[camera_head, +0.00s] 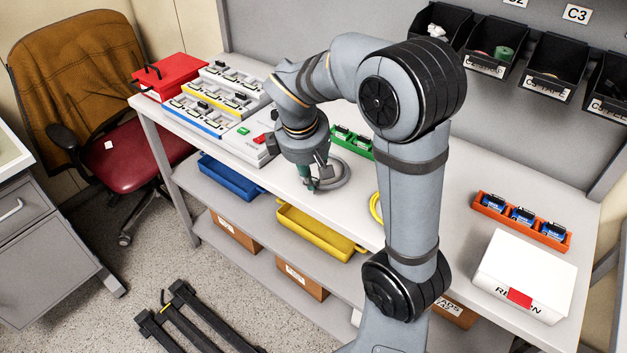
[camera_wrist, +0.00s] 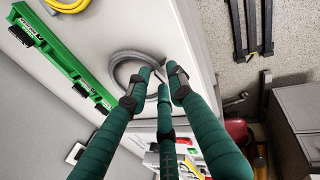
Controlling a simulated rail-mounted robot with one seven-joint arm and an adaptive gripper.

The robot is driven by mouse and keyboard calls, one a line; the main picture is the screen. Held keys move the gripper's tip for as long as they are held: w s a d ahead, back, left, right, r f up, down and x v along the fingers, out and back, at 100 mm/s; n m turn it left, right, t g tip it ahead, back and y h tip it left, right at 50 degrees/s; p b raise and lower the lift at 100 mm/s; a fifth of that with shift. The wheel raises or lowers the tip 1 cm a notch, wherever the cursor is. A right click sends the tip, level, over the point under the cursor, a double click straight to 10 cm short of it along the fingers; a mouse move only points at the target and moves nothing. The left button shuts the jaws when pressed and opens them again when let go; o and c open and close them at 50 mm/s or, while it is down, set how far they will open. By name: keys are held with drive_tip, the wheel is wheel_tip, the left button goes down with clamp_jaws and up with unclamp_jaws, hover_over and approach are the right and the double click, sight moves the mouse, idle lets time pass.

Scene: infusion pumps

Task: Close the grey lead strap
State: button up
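The grey lead (camera_head: 341,172) lies as a coil on the white bench top, near its front edge. It also shows in the wrist view as a grey loop (camera_wrist: 122,68), partly behind my fingers. My gripper (camera_head: 314,183) points down at the coil's left side. In the wrist view its teal fingers (camera_wrist: 162,80) with dark pads converge at the loop's end, with a narrow gap between the tips. I see nothing clearly held in that gap. The strap cannot be made out; the fingers may hide it. Contact with the coil cannot be told.
A green rack (camera_head: 350,141) stands behind the coil. A yellow coil (camera_head: 376,207) lies to the right, partly behind my arm. White device panels (camera_head: 248,136) and a red box (camera_head: 171,77) stand left. An orange rack (camera_head: 521,220) and white box (camera_head: 525,276) stand right.

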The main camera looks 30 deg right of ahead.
sight(314, 181)
drive_tip(key=shift+x, duration=1.1)
drive_tip(key=shift+c, duration=1.2)
clamp_jaws()
